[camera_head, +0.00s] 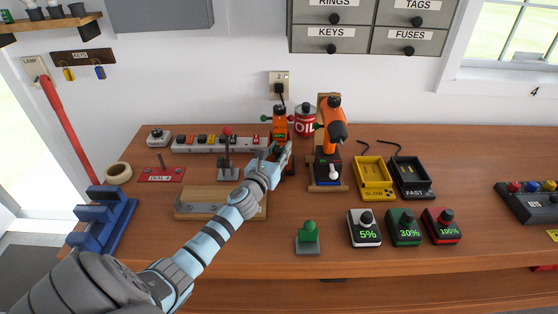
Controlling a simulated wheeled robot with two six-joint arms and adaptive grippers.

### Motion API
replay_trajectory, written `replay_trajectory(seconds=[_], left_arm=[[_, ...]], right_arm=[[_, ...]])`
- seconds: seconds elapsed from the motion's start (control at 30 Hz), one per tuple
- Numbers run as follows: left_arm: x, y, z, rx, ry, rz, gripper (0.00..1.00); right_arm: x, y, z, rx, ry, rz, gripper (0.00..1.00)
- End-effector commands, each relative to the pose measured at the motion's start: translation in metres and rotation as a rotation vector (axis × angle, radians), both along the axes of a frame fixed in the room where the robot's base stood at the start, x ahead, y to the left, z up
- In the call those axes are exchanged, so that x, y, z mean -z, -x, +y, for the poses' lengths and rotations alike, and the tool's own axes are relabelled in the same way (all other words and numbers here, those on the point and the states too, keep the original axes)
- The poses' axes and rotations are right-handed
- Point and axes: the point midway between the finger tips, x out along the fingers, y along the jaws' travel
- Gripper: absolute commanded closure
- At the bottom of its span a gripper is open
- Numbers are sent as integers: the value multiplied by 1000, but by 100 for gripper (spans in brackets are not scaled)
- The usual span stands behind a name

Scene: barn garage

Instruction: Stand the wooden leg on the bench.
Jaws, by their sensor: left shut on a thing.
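I cannot pick out a separate wooden leg for certain. A low wooden block (189,203) with a grey metal piece on it lies on the bench (290,205), partly hidden by my left arm. My left gripper (280,151) reaches over the bench towards the wall. It appears shut on an orange and black block (280,122) with a green display, upright at its fingertips. The fingers hide its lower part. My right gripper is not in view.
An orange drill (333,125) on a wooden stand is close right of my gripper. A red oil can (305,120) is behind. A lever (228,160) stands left, blue steps (102,215) farther left.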

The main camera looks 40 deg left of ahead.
Motion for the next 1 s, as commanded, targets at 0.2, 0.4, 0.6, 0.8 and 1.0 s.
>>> replay_trajectory(seconds=[0.2,0.4,0.6,0.8,1.0], left_arm=[[5,0,1,-2,0,1,100],[9,1,1,-2,1,1,70],[8,1,1,-3,0,1,64],[4,1,1,-3,0,1,64],[3,26,-6,-1,-1,2,64]], right_arm=[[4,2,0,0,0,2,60],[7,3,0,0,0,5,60],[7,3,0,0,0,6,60],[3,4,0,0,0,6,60],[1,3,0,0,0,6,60]])
